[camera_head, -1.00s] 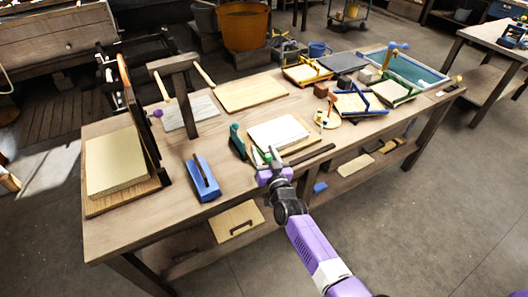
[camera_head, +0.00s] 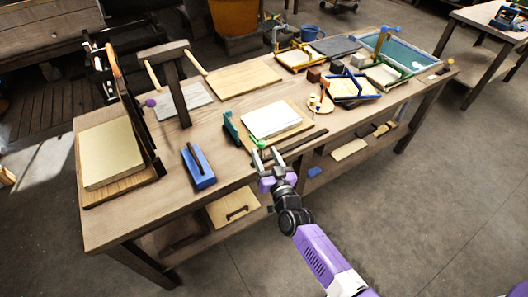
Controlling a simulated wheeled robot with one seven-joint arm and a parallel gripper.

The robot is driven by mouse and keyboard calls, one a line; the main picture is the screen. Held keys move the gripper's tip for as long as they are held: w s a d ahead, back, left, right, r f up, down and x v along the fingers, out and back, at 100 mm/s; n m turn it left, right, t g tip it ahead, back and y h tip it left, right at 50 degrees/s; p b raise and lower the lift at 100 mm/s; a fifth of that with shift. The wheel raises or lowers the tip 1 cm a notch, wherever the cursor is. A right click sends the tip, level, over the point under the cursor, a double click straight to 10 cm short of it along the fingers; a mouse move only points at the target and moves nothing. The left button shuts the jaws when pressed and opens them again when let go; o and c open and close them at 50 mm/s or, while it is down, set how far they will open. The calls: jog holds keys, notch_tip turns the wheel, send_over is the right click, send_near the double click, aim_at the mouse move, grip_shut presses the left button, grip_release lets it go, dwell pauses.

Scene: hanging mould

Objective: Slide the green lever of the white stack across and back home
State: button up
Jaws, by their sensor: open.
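The white stack (camera_head: 270,119) lies on a thin wooden board (camera_head: 300,126) near the middle of the bench's front half. A small bright green piece (camera_head: 262,144), which looks like the lever, shows at the stack's front left corner. It is small and partly hard to make out. My gripper (camera_head: 266,156) is open and empty, its two fingers pointing at the bench's front edge just before the green piece. A gap seems to show between them, but I cannot tell the height.
A dark teal upright piece (camera_head: 231,128) stands left of the stack. A dark flat bar (camera_head: 300,141) lies before it. A blue block with a handle (camera_head: 199,167) is to the left. A round wooden piece (camera_head: 320,104) with small pegs is to the right. Bare bench top lies between them.

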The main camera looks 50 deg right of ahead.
aim_at(263, 147)
jog(key=shift+s+d, duration=0.15)
jog(key=shift+d, duration=0.1)
jog(key=shift+p+x, duration=0.45)
jog(key=shift+x, duration=2.1)
grip_shut()
